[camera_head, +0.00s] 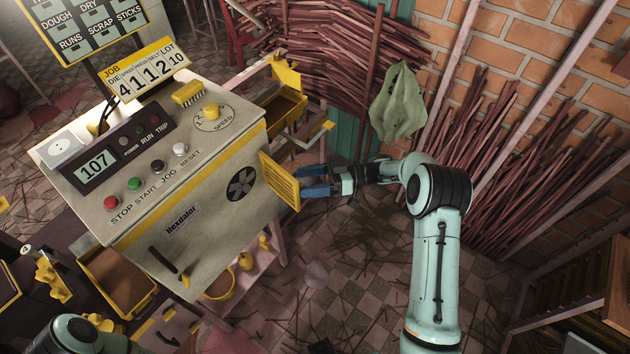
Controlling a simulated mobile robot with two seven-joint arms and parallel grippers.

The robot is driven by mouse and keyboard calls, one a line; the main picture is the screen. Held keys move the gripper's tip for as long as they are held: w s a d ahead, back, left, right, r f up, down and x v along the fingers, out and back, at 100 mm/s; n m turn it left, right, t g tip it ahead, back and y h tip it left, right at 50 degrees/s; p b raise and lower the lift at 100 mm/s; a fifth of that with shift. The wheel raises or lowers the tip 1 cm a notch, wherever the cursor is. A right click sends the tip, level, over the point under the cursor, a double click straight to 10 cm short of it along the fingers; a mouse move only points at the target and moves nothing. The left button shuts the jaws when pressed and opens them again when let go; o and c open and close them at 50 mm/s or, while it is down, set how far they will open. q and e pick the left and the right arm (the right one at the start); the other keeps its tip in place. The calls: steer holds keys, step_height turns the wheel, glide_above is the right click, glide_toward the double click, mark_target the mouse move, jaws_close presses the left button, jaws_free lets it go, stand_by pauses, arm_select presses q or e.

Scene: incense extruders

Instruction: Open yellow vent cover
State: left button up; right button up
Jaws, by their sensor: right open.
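The yellow vent cover (281,182) is a slatted panel on the front face of the cream Hexdalor machine (215,215). It stands swung out at an angle from the face, and the dark round fan vent (241,183) shows uncovered to its left. My right gripper (304,182) is just right of the cover, its two blue fingers spread apart and pointing at it. The fingertips are close to the cover's outer edge; I cannot tell whether they touch it. Part of my left arm shows at the bottom left, and its gripper is not in view.
The machine's top carries several coloured buttons, a speed knob (211,111) and a yellow brush (187,93). Bundles of reddish sticks (490,190) lean on the brick wall at right. A green cloth (398,103) hangs behind my right arm. The tiled floor below the gripper has open room.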

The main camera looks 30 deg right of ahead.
steer(key=shift+o, duration=0.7)
steer(key=shift+w+a+r, duration=0.25)
steer(key=shift+w+r, duration=0.1)
steer(key=shift+w, duration=0.15)
steer(key=shift+s+d+r, duration=0.1)
steer(key=shift+s, duration=0.05)
steer(key=shift+c, duration=0.9)
steer(key=b+v, duration=0.1)
steer(key=v, duration=1.3)
steer(key=shift+s+f, duration=0.3)
steer(key=shift+s, duration=0.05)
